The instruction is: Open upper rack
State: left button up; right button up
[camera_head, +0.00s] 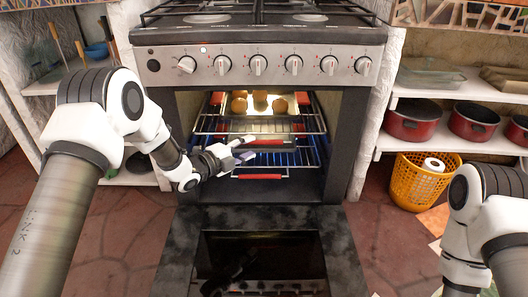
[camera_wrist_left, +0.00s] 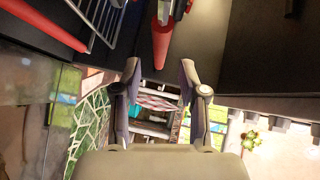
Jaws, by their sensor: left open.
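The oven's upper rack (camera_head: 312,124) is a wire shelf inside the open oven, with a light tray (camera_head: 262,107) of several round brown buns at its back. A red bar (camera_head: 266,143) shows near its front edge. A lower rack (camera_head: 308,158) sits beneath, with a red bar (camera_head: 258,177) at its front. My left gripper (camera_head: 247,149) is open at the oven mouth, in front of the racks and left of their middle. In the left wrist view its spread fingers (camera_wrist_left: 160,75) have nothing between them; a red bar (camera_wrist_left: 161,45) lies just beyond. My right gripper is out of view.
The oven door (camera_head: 345,260) hangs open in front, below the racks. Shelves with red pots (camera_head: 412,118) and an orange basket (camera_head: 416,182) stand to the right. A shelf at left holds a blue bowl (camera_head: 96,50). My right arm shows at lower right.

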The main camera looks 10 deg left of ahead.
aim_at(258, 144)
pick_arm(q)
jog(key=b+x, duration=0.2)
jog(key=x, duration=0.3)
jog(key=shift+f, duration=0.2)
jog(key=shift+w+d, duration=0.3)
jog(key=shift+w, duration=0.1)
jog(key=shift+r, duration=0.15)
grip_shut()
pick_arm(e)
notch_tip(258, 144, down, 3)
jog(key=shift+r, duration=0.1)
